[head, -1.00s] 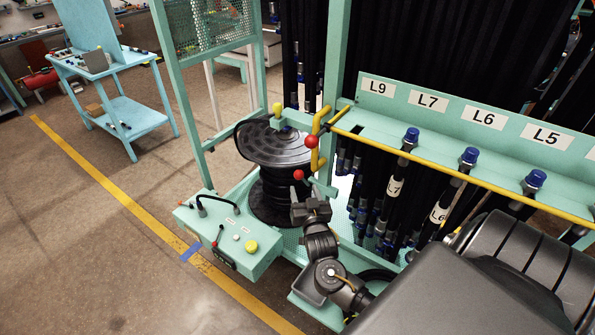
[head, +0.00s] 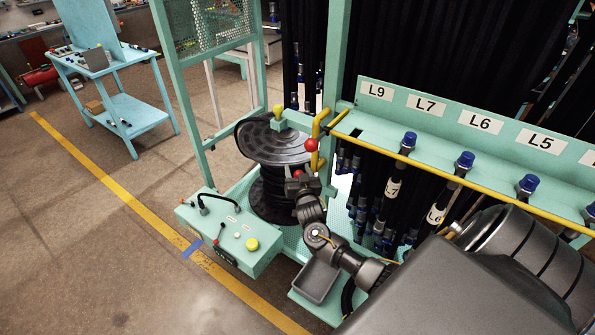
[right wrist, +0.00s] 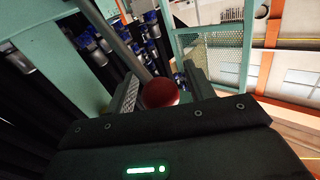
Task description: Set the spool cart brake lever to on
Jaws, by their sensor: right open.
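The spool cart carries a black hose spool (head: 272,143). A lever's red ball knob (head: 298,174) shows low beside the spool; I take it for the brake lever, though its on and off marks are not readable. My right gripper (head: 301,181) is at this knob, its body hiding the lever's arm. In the right wrist view the red knob (right wrist: 161,93) sits between the two open fingers (right wrist: 163,84); whether they touch it I cannot tell. A second red ball (head: 311,145) is just above, by a yellow bracket. My left gripper is not in view.
A teal control box (head: 230,235) with a black handle and a yellow button stands front left of the spool. A yellow rail (head: 450,172) and hanging hoses are close on the right. Open floor lies left, with a blue cart (head: 115,85) farther back.

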